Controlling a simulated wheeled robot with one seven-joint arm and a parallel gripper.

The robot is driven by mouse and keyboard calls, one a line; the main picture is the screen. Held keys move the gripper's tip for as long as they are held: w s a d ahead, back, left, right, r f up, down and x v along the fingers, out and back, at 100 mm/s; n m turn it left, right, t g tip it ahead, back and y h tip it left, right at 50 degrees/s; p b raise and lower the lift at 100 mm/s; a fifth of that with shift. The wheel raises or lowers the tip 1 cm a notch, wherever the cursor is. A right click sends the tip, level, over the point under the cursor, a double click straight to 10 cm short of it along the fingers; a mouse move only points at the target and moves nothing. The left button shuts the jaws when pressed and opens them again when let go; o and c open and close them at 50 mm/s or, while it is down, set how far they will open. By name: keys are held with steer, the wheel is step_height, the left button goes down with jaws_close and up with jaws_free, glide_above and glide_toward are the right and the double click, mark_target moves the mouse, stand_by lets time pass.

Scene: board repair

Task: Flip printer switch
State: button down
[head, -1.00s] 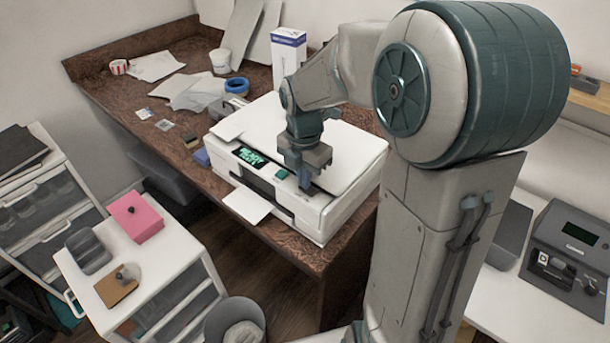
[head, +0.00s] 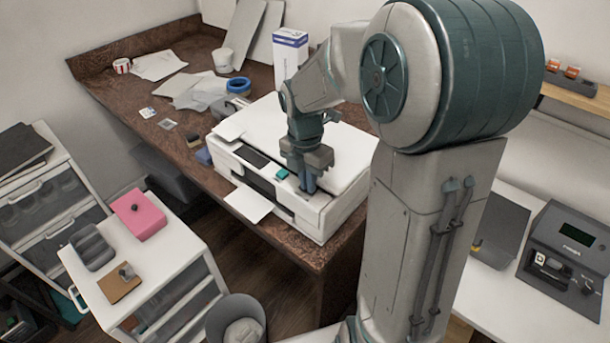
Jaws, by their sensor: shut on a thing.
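The white printer (head: 258,125) sits near the right end of the brown desk. Its small display (head: 251,156) is dark, and a teal button or label (head: 281,173) shows on its front edge. My gripper (head: 308,189) points down at the printer's front edge, just right of the teal piece. Its fingers are shut on the printer switch, which they hide. I cannot see which way the switch is set.
A white drawer cart (head: 185,250) with a pink box (head: 139,214) stands front left. A grey bin (head: 236,322) stands in front.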

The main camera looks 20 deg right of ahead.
steer(key=shift+s+d+f, duration=0.15)
steer(key=shift+s, duration=0.05)
steer(key=shift+r+p, duration=0.5)
step_height(320, 180, up, 13)
steer(key=w+p, duration=0.1)
steer(key=shift+a+r+p, duration=0.15)
steer(key=shift+a+p, duration=0.2)
steer(key=shift+a, duration=0.05)
